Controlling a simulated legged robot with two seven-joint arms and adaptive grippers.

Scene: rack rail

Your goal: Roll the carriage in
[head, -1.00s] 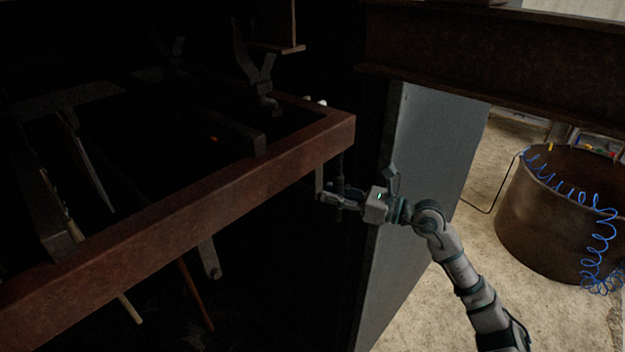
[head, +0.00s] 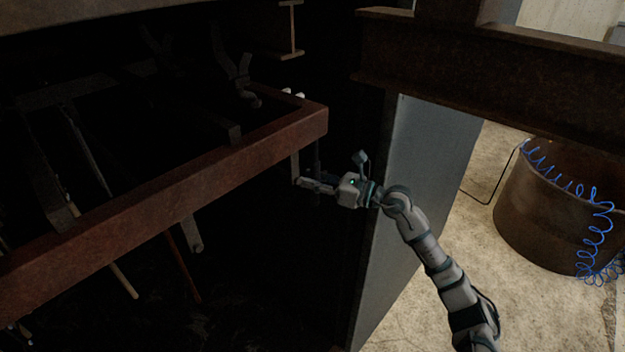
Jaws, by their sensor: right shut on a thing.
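The carriage (head: 190,186) is a reddish-brown rectangular frame with dark crossbars, reaching from the lower left into a dark recess. Several long-handled tools hang under it. Its near right corner stands close to the grey panel. My right gripper (head: 303,182) is just below that corner, shut on a thin upright bar (head: 294,166) that hangs from the carriage. The exact contact is small and dark. Two pale tips show above the frame's far edge. My left gripper is out of view.
A grey upright panel (head: 425,170) stands right of the carriage, behind my right arm. A rusty beam (head: 490,70) crosses at the upper right. A rusty drum (head: 545,215) with a coiled blue hose (head: 598,235) stands on the pale floor (head: 400,315).

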